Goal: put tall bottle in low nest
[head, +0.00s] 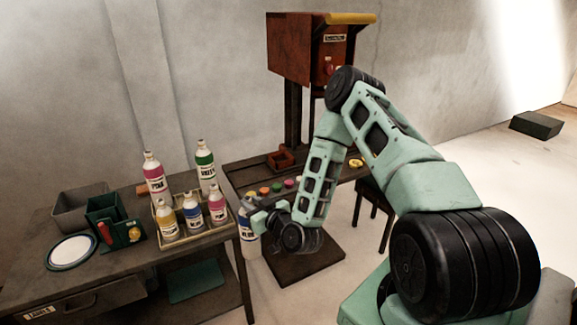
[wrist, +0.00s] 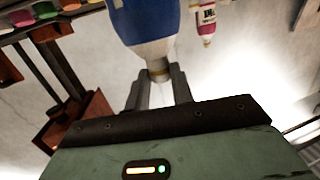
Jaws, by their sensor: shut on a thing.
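My gripper (head: 250,208) is shut on the neck of a white bottle with a blue label (head: 248,240). In the wrist view the fingers (wrist: 160,76) close around its neck, and the blue and white body (wrist: 145,25) fills the top of the picture. The bottle hangs roughly upright beside the right end of the left table. I cannot tell for certain which place is the low nest.
The crate (head: 203,236) holds several shorter bottles on the left table (head: 118,268). A round white plate (head: 72,251) and dark green boxes (head: 103,214) stand left. Coloured knobs (head: 277,186) line the back table. A dark flat platform (head: 305,266) lies low below the arm.

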